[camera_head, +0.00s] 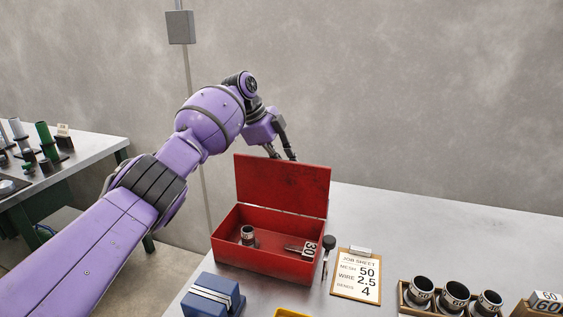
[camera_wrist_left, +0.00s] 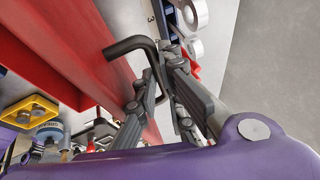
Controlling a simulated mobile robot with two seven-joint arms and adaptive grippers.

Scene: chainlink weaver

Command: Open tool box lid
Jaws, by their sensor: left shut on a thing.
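The red tool box (camera_head: 258,258) stands on the grey bench, and its inside shows. Its lid (camera_head: 283,187) stands roughly upright along the back edge. A dark ringed cylinder (camera_head: 248,236) and a tag marked 30 (camera_head: 309,248) are inside the box. My left gripper (camera_head: 280,152) is behind the lid's top edge, its fingertips partly hidden by the lid. In the left wrist view its fingers (camera_wrist_left: 160,72) are shut on a bent black handle (camera_wrist_left: 128,43) beside the red panel. My right gripper is not in view.
A screwdriver (camera_head: 327,250) and a job sheet clipboard (camera_head: 358,275) lie right of the box. A blue block (camera_head: 208,296) is in front. A rack (camera_head: 430,311) of dark cylinders stands at front right. The back right of the bench (camera_head: 430,220) is clear.

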